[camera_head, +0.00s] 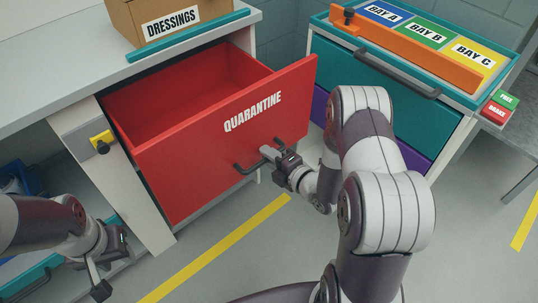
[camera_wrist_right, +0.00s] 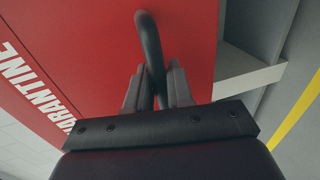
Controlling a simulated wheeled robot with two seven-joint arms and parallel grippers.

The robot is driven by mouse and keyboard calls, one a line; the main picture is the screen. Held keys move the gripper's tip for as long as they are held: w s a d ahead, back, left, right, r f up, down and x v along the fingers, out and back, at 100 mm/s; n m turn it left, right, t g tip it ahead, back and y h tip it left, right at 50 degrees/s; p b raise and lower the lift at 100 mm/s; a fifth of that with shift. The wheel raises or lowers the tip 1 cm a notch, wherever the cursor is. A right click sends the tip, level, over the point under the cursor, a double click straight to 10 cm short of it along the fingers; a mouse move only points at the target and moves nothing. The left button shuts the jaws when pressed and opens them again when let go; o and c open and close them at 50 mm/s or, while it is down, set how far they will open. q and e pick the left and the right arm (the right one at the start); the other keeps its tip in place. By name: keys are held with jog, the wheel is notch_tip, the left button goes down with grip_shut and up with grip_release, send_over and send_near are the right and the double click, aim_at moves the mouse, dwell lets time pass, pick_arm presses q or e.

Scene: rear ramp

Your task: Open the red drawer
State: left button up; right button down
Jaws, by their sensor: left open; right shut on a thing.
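The red drawer (camera_head: 215,135), labelled QUARANTINE, stands pulled out of the grey cabinet. Its empty-looking inside shows from above. Its dark bar handle (camera_head: 250,164) is low on the front. My right gripper (camera_head: 270,153) is shut on this handle. In the right wrist view the handle (camera_wrist_right: 149,45) passes between the two fingers (camera_wrist_right: 155,88), in front of the red drawer face (camera_wrist_right: 90,45). My left gripper (camera_head: 98,280) is at the lower left, open and apart from the drawer.
A yellow latch (camera_head: 102,141) sits on the cabinet's left post. A cardboard DRESSINGS box (camera_head: 165,15) stands on top. To the right is a teal cart (camera_head: 400,100) with an orange bar (camera_head: 405,52) and bay labels. Grey floor with yellow lines (camera_head: 215,248) lies in front.

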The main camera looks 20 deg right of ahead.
jog(key=c, duration=1.2)
grip_release()
jog(key=shift+o, duration=0.2)
jog(key=p+v, duration=0.2)
jog(key=v, duration=1)
jog(key=shift+s, duration=0.35)
